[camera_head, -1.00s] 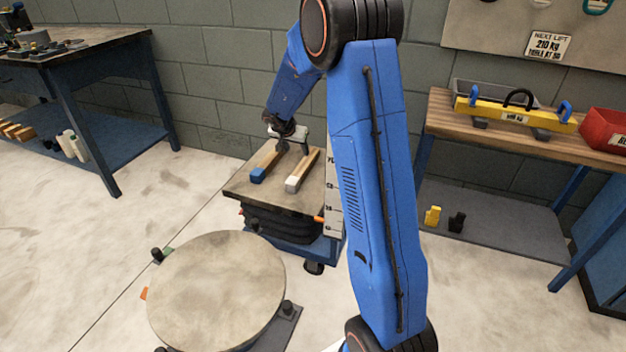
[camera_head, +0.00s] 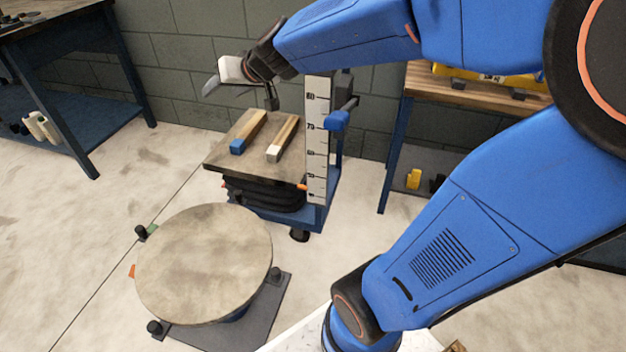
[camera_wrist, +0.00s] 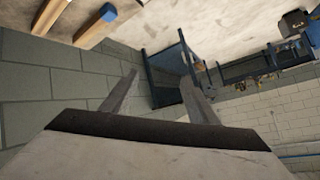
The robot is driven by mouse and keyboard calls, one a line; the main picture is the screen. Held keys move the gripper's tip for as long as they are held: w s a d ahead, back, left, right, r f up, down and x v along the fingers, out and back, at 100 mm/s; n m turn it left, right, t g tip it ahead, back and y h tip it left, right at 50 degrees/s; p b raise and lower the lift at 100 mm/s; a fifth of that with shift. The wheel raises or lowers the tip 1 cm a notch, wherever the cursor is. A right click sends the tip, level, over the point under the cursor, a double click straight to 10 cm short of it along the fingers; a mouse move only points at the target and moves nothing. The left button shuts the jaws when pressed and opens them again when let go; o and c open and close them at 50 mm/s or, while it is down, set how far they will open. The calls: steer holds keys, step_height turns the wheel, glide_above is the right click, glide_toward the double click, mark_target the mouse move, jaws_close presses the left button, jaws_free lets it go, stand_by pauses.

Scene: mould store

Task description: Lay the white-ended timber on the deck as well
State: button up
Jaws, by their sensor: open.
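The white-ended timber (camera_head: 283,140) lies flat on the deck (camera_head: 218,155) of the lift table. The blue-ended timber (camera_head: 248,132) lies to its left, roughly parallel, with a gap between them. My gripper (camera_head: 238,90) is in the air above and behind the deck, clear of both timbers. In the wrist view its fingers (camera_wrist: 157,85) are spread with nothing between them. The blue-ended timber (camera_wrist: 97,27) and the other timber (camera_wrist: 50,17) show at the top left there, the latter's white end out of view.
A scale board (camera_head: 317,140) stands at the deck's right edge. A round-topped stand (camera_head: 205,260) is in front. Workbenches stand at left (camera_head: 65,20) and right (camera_head: 425,80). The block wall (camera_head: 190,75) is close behind the deck.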

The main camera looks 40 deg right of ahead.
steer(key=s+a+f+n+g, duration=0.1)
steer(key=s+f+g, duration=0.1)
steer(key=s, duration=0.6)
steer(key=s+a+f+n+g, duration=0.1)
steer(key=s+f, duration=0.1)
steer(key=s, duration=0.6)
steer(key=s+d+f+g+h, duration=0.1)
steer(key=s+d+f, duration=0.1)
steer(key=s, duration=0.5)
steer(key=s+d+f+g+h, duration=0.1)
steer(key=s+d+f+h, duration=0.1)
steer(key=s, duration=0.6)
steer(key=d+f, duration=0.1)
steer(key=d, duration=0.1)
steer(key=shift+d+g, duration=0.3)
steer(key=shift+d, duration=0.05)
